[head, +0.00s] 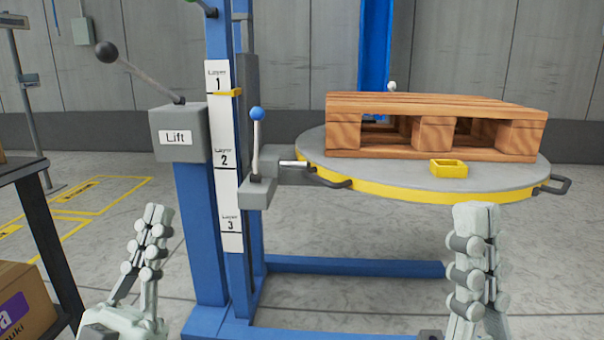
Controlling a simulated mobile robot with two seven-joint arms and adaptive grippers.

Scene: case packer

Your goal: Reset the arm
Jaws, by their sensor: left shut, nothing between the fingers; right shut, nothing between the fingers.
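My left gripper (156,216) is at the lower left, in front of the blue lift frame's left side, pointing up with its fingers together and empty. My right gripper (476,212) is at the lower right, in front of the round turntable's near edge in the picture. It also points up, shut and empty. Neither gripper appears to hold or touch anything. The forearms are mostly cut off by the bottom of the frame.
A wooden pallet (433,136) lies on the round turntable (400,184) with its yellow rim and side handles. The blue lift column (200,235) carries a grey "Lift" box (180,133) with a black-knobbed lever. A cardboard box (22,300) sits on a dark rack at left.

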